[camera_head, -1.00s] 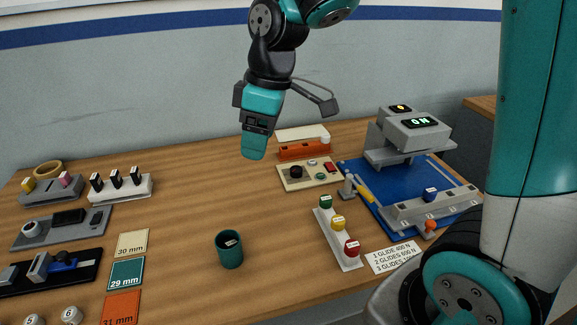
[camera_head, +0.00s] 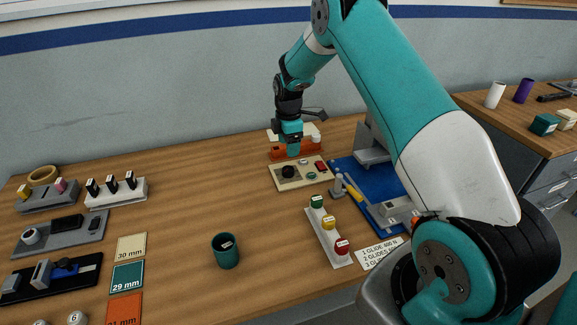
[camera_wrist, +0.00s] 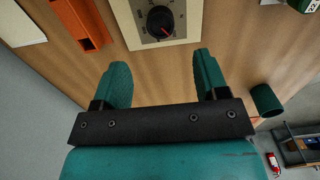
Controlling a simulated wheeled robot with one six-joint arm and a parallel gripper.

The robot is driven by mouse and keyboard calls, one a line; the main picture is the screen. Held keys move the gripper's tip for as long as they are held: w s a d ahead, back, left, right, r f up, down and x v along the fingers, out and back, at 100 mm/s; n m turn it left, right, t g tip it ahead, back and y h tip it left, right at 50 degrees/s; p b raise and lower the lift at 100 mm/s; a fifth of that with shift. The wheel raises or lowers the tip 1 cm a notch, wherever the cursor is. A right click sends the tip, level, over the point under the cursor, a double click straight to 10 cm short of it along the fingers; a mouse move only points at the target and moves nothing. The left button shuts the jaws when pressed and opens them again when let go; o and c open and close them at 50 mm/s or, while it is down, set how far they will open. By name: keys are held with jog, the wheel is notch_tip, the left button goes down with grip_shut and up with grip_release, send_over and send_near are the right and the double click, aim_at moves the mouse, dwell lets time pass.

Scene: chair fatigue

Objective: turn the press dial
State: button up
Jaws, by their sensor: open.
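The press dial (camera_head: 288,172) is a round black knob on a beige control panel (camera_head: 283,185) on the table. In the wrist view the dial (camera_wrist: 160,21) has a red pointer line and marks around it, near the top centre. My gripper (camera_head: 293,148) is above and just behind the dial in the head view. In the wrist view my gripper (camera_wrist: 163,75) shows two teal fingers spread apart with nothing between them. The dial lies beyond the fingertips and is not touched. The panel also carries a red button (camera_head: 321,166) and a small green button (camera_head: 311,175).
An orange holder (camera_head: 282,154) stands behind the panel. A rack with green, yellow and red knobs (camera_head: 341,261) and a grey post (camera_head: 338,187) stand in front and right. The blue press mat (camera_head: 345,167) is partly behind my arm. Table left of the panel is clear.

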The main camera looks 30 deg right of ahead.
aim_at(289, 168)
notch_tip(289, 168, down, 10)
jog(key=shift+r+p, duration=0.15)
jog(key=shift+p, duration=0.65)
jog(key=c, duration=0.9)
